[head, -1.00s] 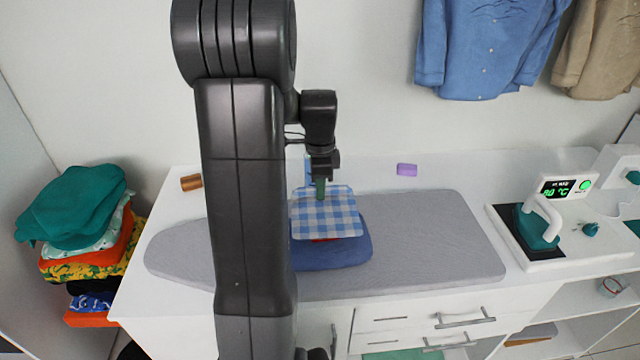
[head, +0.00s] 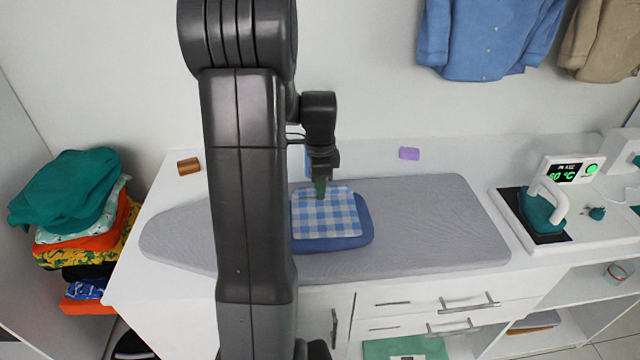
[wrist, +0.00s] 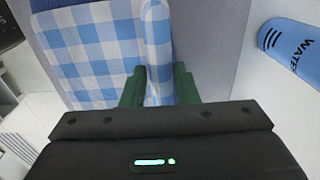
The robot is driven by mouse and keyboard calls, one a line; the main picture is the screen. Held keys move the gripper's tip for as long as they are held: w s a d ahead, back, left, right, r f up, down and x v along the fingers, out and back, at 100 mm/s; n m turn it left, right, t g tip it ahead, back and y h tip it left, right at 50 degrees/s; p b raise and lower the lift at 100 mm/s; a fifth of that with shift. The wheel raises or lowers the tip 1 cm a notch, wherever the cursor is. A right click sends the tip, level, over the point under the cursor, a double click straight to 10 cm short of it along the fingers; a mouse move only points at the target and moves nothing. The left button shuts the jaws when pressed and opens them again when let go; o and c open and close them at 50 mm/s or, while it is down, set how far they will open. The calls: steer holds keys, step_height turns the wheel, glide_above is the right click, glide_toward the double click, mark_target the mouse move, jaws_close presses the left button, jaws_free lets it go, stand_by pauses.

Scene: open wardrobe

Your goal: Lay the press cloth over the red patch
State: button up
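The press cloth (head: 325,215) is blue-and-white checked. In the head view it spreads over the folded blue garment (head: 350,243) on the ironing board, with a strip of garment showing at its front and right. The red patch is hidden from view. My gripper (head: 320,190) is at the cloth's back edge, pointing down. In the wrist view my gripper's green fingers (wrist: 160,85) sit on either side of a raised fold of the press cloth (wrist: 92,50) and appear to pinch it. I cannot tell whether the whole cloth rests flat.
The grey ironing board (head: 440,225) has free room at right. A hot iron (head: 543,205) stands on its station at far right. A blue water bottle (wrist: 292,50) is near my gripper. A purple block (head: 409,153) and brown object (head: 189,166) lie behind the board. Folded clothes (head: 75,200) are stacked left.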

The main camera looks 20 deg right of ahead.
steer(key=o, duration=0.4)
steer(key=shift+c, duration=0.2)
steer(key=shift+r, duration=0.15)
step_height(320, 180, up, 14)
steer(key=shift+f, duration=0.2)
steer(key=shift+f, duration=0.15)
step_height(320, 180, down, 13)
steer(key=shift+f, duration=0.1)
step_height(320, 180, up, 3)
steer(key=shift+f+p, duration=0.1)
steer(key=shift+p, duration=1)
steer(key=shift+r, duration=0.45)
steer(key=shift+f, duration=0.1)
